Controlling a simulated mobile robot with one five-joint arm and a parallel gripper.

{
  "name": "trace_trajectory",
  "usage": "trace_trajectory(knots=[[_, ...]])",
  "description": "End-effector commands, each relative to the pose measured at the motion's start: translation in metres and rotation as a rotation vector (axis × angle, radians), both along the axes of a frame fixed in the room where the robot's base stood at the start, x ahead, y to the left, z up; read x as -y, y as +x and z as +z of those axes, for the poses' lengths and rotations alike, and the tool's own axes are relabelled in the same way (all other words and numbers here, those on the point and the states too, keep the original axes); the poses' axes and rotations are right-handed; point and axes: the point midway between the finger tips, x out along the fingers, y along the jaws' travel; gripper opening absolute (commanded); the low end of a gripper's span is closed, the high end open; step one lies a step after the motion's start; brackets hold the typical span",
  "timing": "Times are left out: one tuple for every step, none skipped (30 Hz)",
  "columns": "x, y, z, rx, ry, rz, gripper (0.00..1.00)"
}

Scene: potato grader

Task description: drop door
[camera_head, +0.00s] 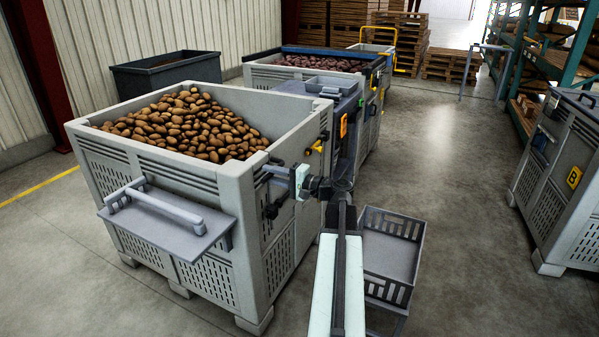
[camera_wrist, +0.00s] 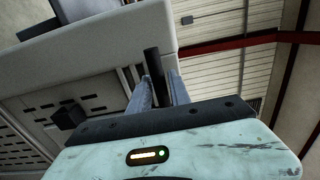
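A grey slatted crate (camera_head: 92,155) full of potatoes stands at the left in the head view. A flat grey panel (camera_head: 160,228) with a bar handle juts from its front face. My gripper (camera_head: 270,171) is at the crate's right side, close to its top rim. In the wrist view my gripper's two grey fingers (camera_wrist: 158,92) stand either side of a dark upright bar (camera_wrist: 153,66). I cannot tell whether they touch it. A dark block (camera_wrist: 68,116) sits on the crate wall, and dark fittings (camera_head: 272,208) show on its right face. No door can be made out for certain.
A slotted grey basket (camera_head: 408,262) stands right beside my arm. A second crate (camera_head: 262,78) with a blue rim stands behind, a dark bin (camera_head: 165,72) back left. A grey crate (camera_head: 562,165) stands at the right. The floor between is clear.

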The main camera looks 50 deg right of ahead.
Motion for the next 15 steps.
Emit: trace_trajectory(knots=[[0.000, 0.000, 0.000, 0.000, 0.000, 0.000, 0.07], [0.000, 0.000, 0.000, 0.000, 0.000, 0.000, 0.00], [0.000, 0.000, 0.000, 0.000, 0.000, 0.000, 0.00], [0.000, 0.000, 0.000, 0.000, 0.000, 0.000, 0.00], [0.000, 0.000, 0.000, 0.000, 0.000, 0.000, 0.00], [0.000, 0.000, 0.000, 0.000, 0.000, 0.000, 0.00], [0.000, -0.001, 0.000, 0.000, 0.000, 0.000, 0.00], [0.001, -0.001, 0.000, 0.000, 0.000, -0.001, 0.00], [0.001, -0.003, -0.001, 0.000, 0.000, -0.001, 0.00], [0.001, -0.004, -0.001, 0.000, 0.000, -0.001, 0.00], [0.002, -0.006, -0.002, 0.000, 0.000, -0.001, 0.00], [0.002, -0.009, -0.003, -0.001, 0.000, -0.001, 0.00], [0.003, -0.012, -0.004, -0.001, 0.000, -0.001, 0.00], [0.004, -0.014, -0.004, -0.001, 0.000, -0.001, 0.00], [0.005, -0.018, -0.005, -0.001, 0.000, -0.002, 0.00]])
